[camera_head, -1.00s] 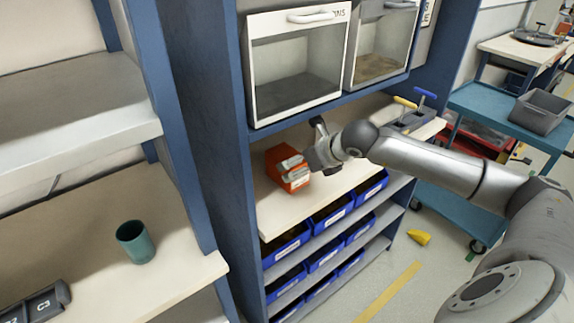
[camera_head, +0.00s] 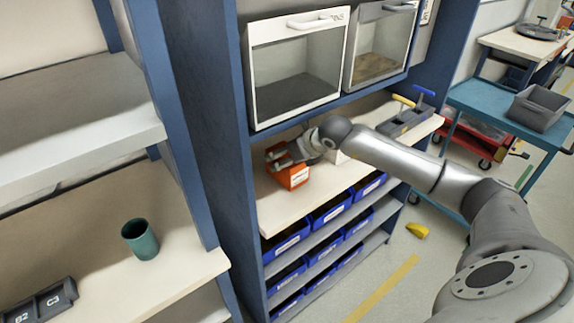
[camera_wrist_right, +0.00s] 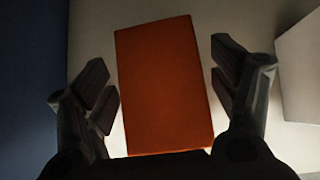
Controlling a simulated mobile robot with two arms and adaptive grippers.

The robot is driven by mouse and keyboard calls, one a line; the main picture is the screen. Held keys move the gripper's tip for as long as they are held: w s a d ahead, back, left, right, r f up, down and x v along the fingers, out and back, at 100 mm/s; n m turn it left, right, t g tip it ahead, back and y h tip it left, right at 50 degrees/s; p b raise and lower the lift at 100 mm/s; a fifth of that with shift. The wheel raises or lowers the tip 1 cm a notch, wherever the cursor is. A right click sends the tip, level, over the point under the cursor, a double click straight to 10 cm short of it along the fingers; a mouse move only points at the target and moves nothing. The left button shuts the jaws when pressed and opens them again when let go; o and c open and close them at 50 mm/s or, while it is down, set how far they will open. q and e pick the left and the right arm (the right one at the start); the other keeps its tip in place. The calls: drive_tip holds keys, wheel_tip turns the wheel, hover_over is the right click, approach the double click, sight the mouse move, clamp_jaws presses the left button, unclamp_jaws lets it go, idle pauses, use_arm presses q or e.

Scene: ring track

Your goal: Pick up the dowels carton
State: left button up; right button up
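The orange carton (camera_head: 293,179), which I take as the dowels carton, stands on the wooden shelf below the glass-fronted bins. My right gripper (camera_head: 280,160) is at the carton. In the right wrist view, the carton (camera_wrist_right: 165,88) lies between the two spread fingers of my right gripper (camera_wrist_right: 165,95). Any label on the carton is too small to read. My left gripper is not in view.
A white box (camera_head: 342,157) stands right of the carton, partly behind my right arm. Blue label bins (camera_head: 290,246) fill the racks below the shelf. A glass-fronted bin (camera_head: 297,70) hangs above. A green cup (camera_head: 140,240) stands on the left bench.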

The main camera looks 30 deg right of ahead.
drive_tip(key=c, duration=0.9)
drive_tip(key=shift+d+r, duration=0.1)
drive_tip(key=shift+r, duration=0.1)
